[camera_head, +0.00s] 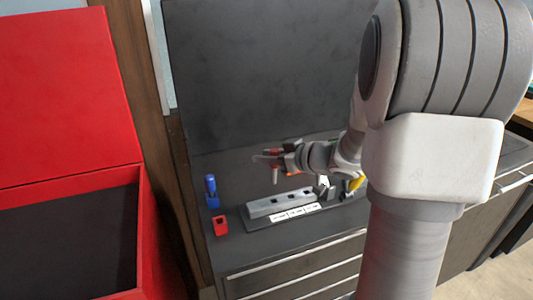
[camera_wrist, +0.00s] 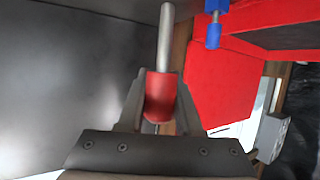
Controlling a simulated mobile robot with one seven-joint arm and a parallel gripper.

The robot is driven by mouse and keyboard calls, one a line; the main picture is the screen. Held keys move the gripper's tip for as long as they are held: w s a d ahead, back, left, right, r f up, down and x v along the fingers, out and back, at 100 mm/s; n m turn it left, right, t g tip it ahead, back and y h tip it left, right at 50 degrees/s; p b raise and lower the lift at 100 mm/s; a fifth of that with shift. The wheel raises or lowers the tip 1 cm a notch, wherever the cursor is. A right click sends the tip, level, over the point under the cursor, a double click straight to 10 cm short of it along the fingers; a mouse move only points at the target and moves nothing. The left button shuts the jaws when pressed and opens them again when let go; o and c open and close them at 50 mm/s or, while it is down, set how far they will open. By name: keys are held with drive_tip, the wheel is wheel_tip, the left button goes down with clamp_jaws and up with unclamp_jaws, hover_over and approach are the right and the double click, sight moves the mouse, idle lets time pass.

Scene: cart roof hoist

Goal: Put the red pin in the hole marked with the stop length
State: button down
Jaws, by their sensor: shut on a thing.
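My gripper (camera_head: 272,157) is shut on the red pin (camera_head: 274,169); its red head is between the fingers and its grey metal shank points down. In the wrist view the red pin (camera_wrist: 164,60) sits between both fingers of my gripper (camera_wrist: 160,88). I hold it in the air, above and behind the left part of a grey block (camera_head: 262,207) with several dark holes in its top. A white label strip (camera_head: 295,213) lies along the block's front; its writing is too small to read. The pin is apart from the block.
A blue pin (camera_head: 211,185) stands in a blue holder (camera_head: 213,202), left of the block. An empty-looking red holder (camera_head: 220,227) is in front of it. A yellow object (camera_head: 356,183) is right of the block. A dark panel (camera_head: 265,70) rises behind; a large red box (camera_head: 70,90) stands left.

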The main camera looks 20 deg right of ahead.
drive_tip(key=shift+f+b, duration=1.35)
drive_tip(key=shift+f, duration=1.1)
drive_tip(key=shift+p, duration=0.9)
drive_tip(key=shift+f+b, duration=1.25)
drive_tip(key=shift+f, duration=0.7)
drive_tip(key=c, duration=0.5)
unclamp_jaws()
drive_tip(key=shift+r, duration=0.1)
drive_tip(key=p+v, duration=0.3)
drive_tip(key=v, duration=1.4)
drive_tip(key=shift+s+d, duration=0.1)
drive_tip(key=shift+s, duration=0.1)
